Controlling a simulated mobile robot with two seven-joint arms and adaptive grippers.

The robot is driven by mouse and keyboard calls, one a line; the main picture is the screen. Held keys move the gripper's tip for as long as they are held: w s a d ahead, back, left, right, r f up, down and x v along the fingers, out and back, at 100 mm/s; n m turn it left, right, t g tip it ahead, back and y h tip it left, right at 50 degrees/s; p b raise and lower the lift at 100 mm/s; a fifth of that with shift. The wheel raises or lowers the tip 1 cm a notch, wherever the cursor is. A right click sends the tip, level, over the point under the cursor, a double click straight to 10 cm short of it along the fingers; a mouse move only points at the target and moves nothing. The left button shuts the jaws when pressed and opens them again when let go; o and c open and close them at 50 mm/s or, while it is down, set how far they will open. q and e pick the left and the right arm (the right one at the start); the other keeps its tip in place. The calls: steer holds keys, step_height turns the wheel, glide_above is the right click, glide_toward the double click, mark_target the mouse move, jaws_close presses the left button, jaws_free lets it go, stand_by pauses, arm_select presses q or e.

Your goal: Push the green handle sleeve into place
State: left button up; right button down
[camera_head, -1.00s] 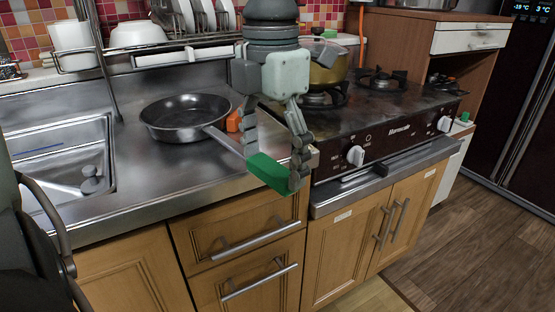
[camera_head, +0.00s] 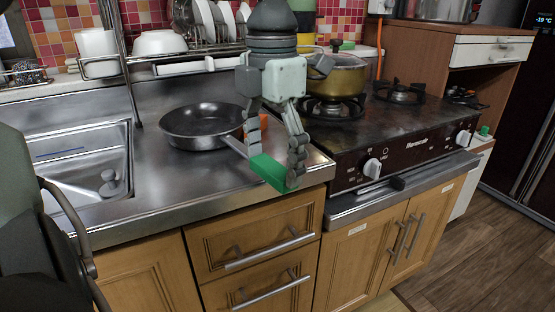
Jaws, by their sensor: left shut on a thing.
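The dark frying pan (camera_head: 200,124) rests on the steel counter, its grey handle (camera_head: 235,147) pointing toward the front right. The green handle sleeve (camera_head: 269,172) is at the outer end of this handle, near the counter's front edge. A short bare stretch of handle shows between pan and sleeve. My left gripper (camera_head: 275,165) reaches down from above with its fingers on either side of the sleeve, shut on it. The fingers hide part of the sleeve's outer end. My right gripper is not in view.
The sink (camera_head: 80,165) lies to the left. An orange object (camera_head: 263,121) sits behind the gripper. The stove (camera_head: 395,135) with a gold pot (camera_head: 345,78) stands to the right. A dish rack (camera_head: 215,40) is at the back. Counter left of the pan is clear.

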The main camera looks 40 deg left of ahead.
mark_target(261, 158)
arm_select(q)
steer(key=shift+w+a, duration=0.15)
steer(key=shift+a, duration=0.6)
steer(key=shift+w+a, duration=0.15)
steer(key=shift+a, duration=0.6)
steer(key=o, duration=1)
steer(key=shift+a, duration=0.1)
step_height(261, 158, up, 12)
steer(key=shift+r, duration=0.1)
